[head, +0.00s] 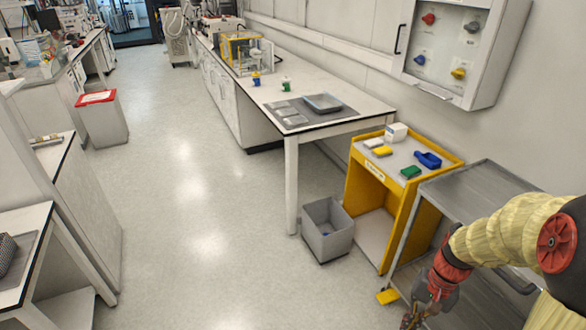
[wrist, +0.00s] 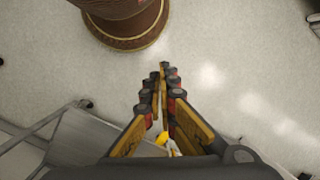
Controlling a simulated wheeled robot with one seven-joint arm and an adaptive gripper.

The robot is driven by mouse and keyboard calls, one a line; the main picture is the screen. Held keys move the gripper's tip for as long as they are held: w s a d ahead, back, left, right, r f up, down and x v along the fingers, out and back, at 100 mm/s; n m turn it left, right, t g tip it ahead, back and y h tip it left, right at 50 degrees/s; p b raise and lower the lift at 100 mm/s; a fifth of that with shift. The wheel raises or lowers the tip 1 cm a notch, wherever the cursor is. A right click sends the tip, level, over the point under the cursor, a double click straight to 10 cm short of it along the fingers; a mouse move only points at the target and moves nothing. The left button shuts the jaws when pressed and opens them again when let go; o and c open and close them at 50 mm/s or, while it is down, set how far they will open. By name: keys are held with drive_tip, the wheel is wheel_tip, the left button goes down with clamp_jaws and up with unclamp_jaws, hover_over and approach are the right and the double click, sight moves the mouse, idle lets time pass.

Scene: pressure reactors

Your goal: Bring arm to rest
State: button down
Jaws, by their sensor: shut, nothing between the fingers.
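My gripper (head: 412,318) hangs at the bottom right of the head view, at the end of my yellow-sleeved arm, beside the grey metal cart. In the wrist view my gripper (wrist: 164,72) points away over the pale floor. Its fingers are shut with their tips together, and nothing is held. The lowest part of the gripper is cut off by the edge of the head view.
A grey cart (head: 478,183) stands under my arm. Left of it are a yellow shelf unit (head: 358,180) with small items on top and a grey bin (head: 328,243). A long white bench (head: 350,103) runs along the wall. The middle floor (head: 200,220) is clear.

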drive_tip(key=s+a+r+n+t+h, duration=0.1)
drive_tip(key=s+a+r+n+t, duration=0.1)
drive_tip(key=r, duration=0.6)
drive_tip(key=s+a+r+n+t+h+p, duration=0.1)
drive_tip(key=s+a+r+n+t, duration=0.1)
drive_tip(key=a+r, duration=0.3)
drive_tip(key=s+a+r+n+t, duration=0.2)
drive_tip(key=a+r+t, duration=0.1)
drive_tip(key=r, duration=0.8)
drive_tip(key=shift+s+a+n+h, duration=0.2)
drive_tip(key=shift+a+n+h, duration=0.2)
drive_tip(key=shift+a, duration=0.25)
drive_tip(key=shift+d, duration=0.15)
